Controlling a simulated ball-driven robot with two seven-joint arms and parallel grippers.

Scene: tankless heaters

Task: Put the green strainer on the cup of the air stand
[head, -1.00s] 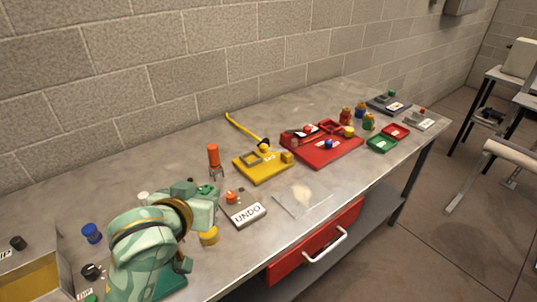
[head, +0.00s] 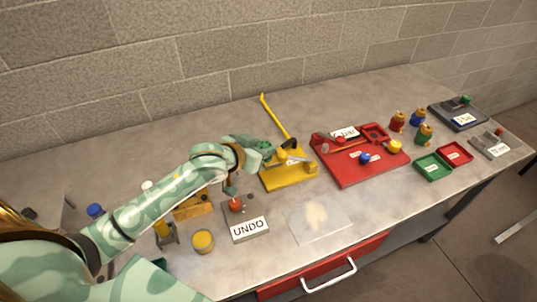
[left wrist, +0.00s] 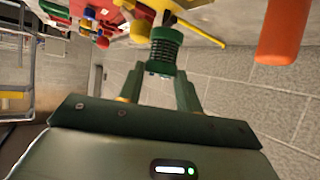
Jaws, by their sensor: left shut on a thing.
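My left gripper (head: 268,153) is shut on a green ribbed piece, which I take to be the green strainer; it shows between the fingers in the left wrist view (left wrist: 166,46). In the head view the gripper is over or just in front of the yellow stand (head: 283,181) and hides part of it, including its label. In the left wrist view yellow parts lie just beyond the strainer; I cannot tell whether they touch. Which stand is the air stand, and its cup, I cannot read from the labels. My right gripper is not in view.
A red stand (head: 345,177) with small coloured parts is right of the yellow one. A grey UNDO box (head: 247,229) with a red button and a clear sheet (head: 318,218) lie in front. Green (head: 432,168) and red (head: 455,154) trays stand right. An orange piece (left wrist: 284,30) is near the gripper.

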